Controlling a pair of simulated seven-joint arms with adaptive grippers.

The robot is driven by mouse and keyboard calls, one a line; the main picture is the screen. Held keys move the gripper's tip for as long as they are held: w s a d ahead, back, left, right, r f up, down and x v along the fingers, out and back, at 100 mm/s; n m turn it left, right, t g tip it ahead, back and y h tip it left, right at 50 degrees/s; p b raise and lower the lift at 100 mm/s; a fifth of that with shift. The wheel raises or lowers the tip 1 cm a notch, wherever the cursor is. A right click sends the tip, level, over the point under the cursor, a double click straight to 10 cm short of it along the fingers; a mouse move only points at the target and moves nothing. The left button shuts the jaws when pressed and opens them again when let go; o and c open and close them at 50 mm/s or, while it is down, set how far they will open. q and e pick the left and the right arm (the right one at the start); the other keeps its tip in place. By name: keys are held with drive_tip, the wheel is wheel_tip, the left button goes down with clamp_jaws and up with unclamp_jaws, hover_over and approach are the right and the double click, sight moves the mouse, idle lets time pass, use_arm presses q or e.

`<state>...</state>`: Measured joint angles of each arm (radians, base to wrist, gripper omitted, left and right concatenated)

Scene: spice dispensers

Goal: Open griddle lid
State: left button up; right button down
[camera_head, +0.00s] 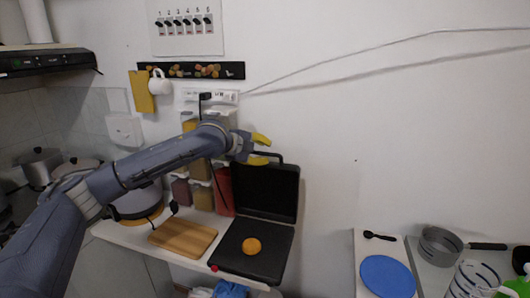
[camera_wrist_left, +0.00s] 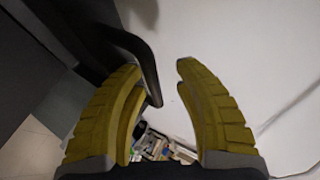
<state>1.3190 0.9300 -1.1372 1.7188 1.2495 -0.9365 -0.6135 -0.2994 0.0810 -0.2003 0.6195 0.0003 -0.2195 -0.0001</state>
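The black griddle stands open on the counter. Its lid (camera_head: 267,190) is upright near the wall, and its base (camera_head: 252,250) lies flat in front. A looped handle (camera_head: 277,156) sits on the lid's top edge. My left gripper (camera_head: 267,150), with yellow fingers, is at the top of the lid beside the handle. In the left wrist view the fingers (camera_wrist_left: 161,75) are spread, with the dark handle (camera_wrist_left: 148,62) close to the left finger; I cannot tell if they touch. My right gripper is out of view.
A wooden board (camera_head: 183,237) lies left of the griddle. Spice dispensers (camera_head: 201,190) stand behind, partly hidden by my left arm. A second counter at right holds a blue plate (camera_head: 387,276) and a pot (camera_head: 440,245). The wall right of the lid is clear.

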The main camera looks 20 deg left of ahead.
use_arm(q)
drive_tip(key=v, duration=1)
drive_tip(key=shift+r, duration=0.2)
drive_tip(key=shift+s+a, duration=0.1)
